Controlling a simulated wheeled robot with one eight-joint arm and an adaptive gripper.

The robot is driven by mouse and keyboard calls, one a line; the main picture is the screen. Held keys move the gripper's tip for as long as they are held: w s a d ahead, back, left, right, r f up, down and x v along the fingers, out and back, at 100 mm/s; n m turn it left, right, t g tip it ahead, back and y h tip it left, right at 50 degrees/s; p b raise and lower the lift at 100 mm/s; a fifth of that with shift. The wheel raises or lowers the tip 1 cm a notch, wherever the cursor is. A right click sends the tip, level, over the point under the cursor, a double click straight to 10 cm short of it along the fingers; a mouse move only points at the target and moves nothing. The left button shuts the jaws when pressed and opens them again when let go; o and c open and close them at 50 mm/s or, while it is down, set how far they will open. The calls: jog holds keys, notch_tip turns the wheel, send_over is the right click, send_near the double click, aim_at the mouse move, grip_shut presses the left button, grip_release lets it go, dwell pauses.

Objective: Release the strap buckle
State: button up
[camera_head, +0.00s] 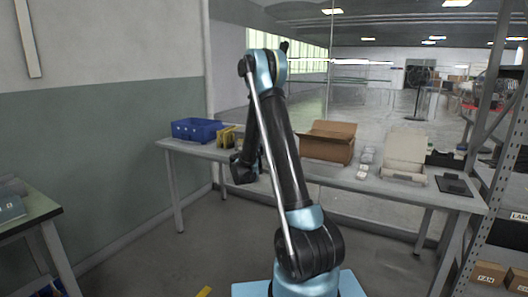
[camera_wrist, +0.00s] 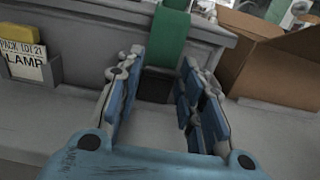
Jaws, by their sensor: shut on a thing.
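A green strap (camera_wrist: 169,38) shows in the wrist view, running from the top edge down to between my fingertips. A dark block (camera_wrist: 154,87), seemingly the strap buckle, is at its lower end. My gripper (camera_wrist: 161,60) has its blue-padded fingers on either side of this piece and is shut on it; the finger contact is hard to make out. In the head view my gripper (camera_head: 243,168) is a dark shape at the table's front edge, and the strap and buckle cannot be made out.
The grey table (camera_head: 330,178) carries a blue bin (camera_head: 196,130), a yellow item (camera_head: 227,137), an open cardboard box (camera_head: 328,147) and a pale open carton (camera_head: 404,152). In the wrist view a card holder (camera_wrist: 28,62) stands left and the cardboard box (camera_wrist: 270,66) right.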

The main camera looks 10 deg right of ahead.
jog(key=shift+s+a+f+t+h, duration=0.2)
jog(key=shift+s+f+t+h, duration=0.15)
jog(key=shift+t+h, duration=0.4)
jog(key=shift+s+a+f+t+h, duration=0.2)
jog(key=shift+f+t+h, duration=0.25)
jog(key=shift+t, duration=0.5)
jog(key=o, duration=1.1)
notch_tip(320, 180, up, 10)
jog(key=shift+c, duration=0.2)
